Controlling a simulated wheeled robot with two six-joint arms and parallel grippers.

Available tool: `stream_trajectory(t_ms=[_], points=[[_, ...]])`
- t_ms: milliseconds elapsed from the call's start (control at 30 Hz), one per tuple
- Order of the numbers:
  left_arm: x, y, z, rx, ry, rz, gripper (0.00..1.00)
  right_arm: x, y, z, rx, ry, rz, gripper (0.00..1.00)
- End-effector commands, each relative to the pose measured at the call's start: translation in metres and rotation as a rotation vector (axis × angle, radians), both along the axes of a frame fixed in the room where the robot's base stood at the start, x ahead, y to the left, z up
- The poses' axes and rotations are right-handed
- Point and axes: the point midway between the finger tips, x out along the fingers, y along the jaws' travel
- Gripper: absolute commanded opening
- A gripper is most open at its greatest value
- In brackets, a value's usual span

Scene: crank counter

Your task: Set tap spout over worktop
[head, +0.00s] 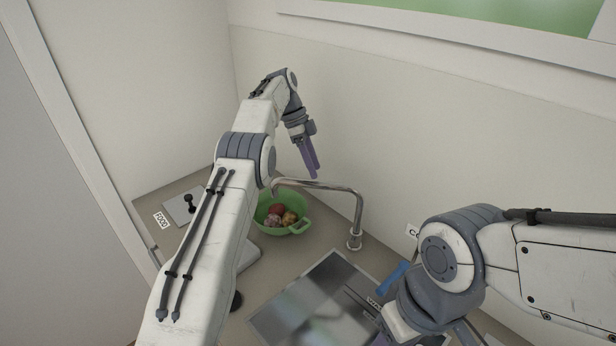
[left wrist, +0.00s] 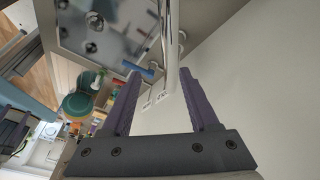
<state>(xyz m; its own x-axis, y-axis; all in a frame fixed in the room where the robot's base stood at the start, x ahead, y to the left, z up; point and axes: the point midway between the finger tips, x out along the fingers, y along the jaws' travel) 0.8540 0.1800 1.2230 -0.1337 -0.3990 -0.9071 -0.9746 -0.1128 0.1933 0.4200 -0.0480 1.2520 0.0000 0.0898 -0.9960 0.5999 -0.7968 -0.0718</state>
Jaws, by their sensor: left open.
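The tap spout (head: 358,205) is a shiny bent metal pipe. It rises from a round base on the worktop (head: 290,250), and its upper arm runs left, its end showing in front of the green bowl's far side. My left gripper (head: 314,176) is open, purple fingers pointing down, with its tips at the spout's upper arm in the picture. In the left wrist view the pipe (left wrist: 168,40) runs between the fingertips (left wrist: 160,76); I cannot tell whether they touch it. My right arm comes in at the right; its fingers are not visible.
A green bowl (head: 297,228) of fruit stands left of the tap. A dark reflective sink area (head: 312,300) lies in front. A blue handle (head: 392,277) is near my right wrist. A plate with a black knob (head: 188,203) is at far left. Walls close the back.

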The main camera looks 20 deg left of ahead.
Motion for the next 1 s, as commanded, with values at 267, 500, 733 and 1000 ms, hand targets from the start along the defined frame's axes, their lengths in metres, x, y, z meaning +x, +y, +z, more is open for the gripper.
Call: stream_trajectory(t_ms=[267, 500, 733, 1000], points=[[-0.016, -0.049, 0.026, 0.001, -0.005, -0.004, 0.61, 0.000, 0.000, -0.043, 0.000, 0.000, -0.005, 0.50], [-0.028, -0.084, 0.051, 0.000, -0.002, -0.002, 0.61, 0.000, 0.000, -0.050, 0.000, 0.001, -0.007, 0.50], [-0.032, -0.096, 0.059, 0.000, 0.000, 0.000, 0.61, 0.000, 0.000, -0.052, 0.000, 0.001, -0.008, 0.50], [-0.032, -0.096, 0.059, 0.000, 0.000, 0.001, 0.45, 0.000, 0.000, -0.052, 0.000, 0.001, -0.007, 0.50]])
